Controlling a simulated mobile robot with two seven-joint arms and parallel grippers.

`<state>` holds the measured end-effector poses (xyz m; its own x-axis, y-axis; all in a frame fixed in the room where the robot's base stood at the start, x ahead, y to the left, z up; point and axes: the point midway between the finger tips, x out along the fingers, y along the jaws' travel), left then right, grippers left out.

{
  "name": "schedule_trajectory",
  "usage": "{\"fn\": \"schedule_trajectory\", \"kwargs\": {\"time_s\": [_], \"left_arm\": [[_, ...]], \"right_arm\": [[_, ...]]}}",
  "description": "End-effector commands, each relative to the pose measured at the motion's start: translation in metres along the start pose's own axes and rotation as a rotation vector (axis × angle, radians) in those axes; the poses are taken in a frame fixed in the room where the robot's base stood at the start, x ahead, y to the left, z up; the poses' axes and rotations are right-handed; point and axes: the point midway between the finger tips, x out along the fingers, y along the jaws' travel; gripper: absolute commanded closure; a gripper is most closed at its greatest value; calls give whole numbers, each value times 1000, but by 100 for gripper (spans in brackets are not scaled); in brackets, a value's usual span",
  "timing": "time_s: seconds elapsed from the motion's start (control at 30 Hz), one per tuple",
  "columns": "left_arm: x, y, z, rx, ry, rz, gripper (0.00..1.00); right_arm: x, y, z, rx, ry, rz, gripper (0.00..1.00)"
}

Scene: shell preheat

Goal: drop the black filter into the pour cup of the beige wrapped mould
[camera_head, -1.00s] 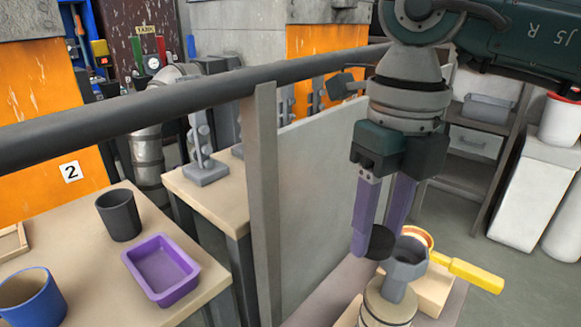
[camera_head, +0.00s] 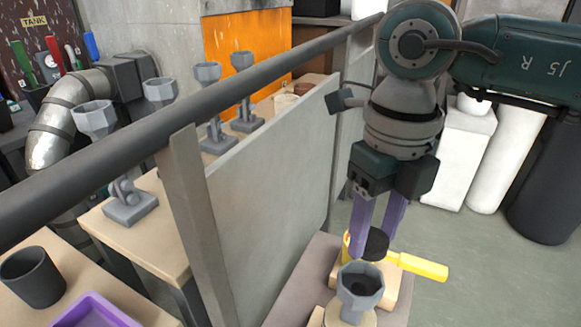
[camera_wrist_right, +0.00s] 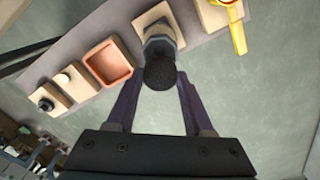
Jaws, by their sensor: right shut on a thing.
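The black filter (camera_head: 376,243) is a small dark disc between the fingertips of my right gripper (camera_head: 373,236), which is shut on it. The grey pour cup (camera_head: 361,288) of the beige wrapped mould (camera_head: 352,318) opens upward just below the filter in the head view, slightly to its left. In the right wrist view the filter (camera_wrist_right: 160,72) hangs between the purple fingers and overlaps the near side of the cup (camera_wrist_right: 161,38). Cup and filter look close; I cannot tell the exact height gap. Most of the mould body is cut off in the head view. My left gripper is out of view.
A yellow-handled tool (camera_head: 422,266) lies behind the cup. A grey panel (camera_head: 275,165) and a dark rail (camera_head: 250,85) stand to the left. Several grey cup-topped pieces (camera_head: 122,195) stand beyond them. A terracotta tray (camera_wrist_right: 108,63) sits beside the mould.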

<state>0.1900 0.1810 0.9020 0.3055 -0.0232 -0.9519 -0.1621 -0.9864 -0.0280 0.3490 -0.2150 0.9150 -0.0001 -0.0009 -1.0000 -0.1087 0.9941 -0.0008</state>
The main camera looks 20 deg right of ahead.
Motion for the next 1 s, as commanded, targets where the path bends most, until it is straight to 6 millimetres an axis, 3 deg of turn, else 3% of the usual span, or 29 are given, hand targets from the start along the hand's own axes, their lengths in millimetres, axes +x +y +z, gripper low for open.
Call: {"fn": "schedule_trajectory", "kwargs": {"time_s": [0.6,1.0], "left_arm": [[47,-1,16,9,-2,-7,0],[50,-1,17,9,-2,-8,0]], "right_arm": [[56,0,0,0,0,0,100],[61,0,0,1,-1,0,100]]}}
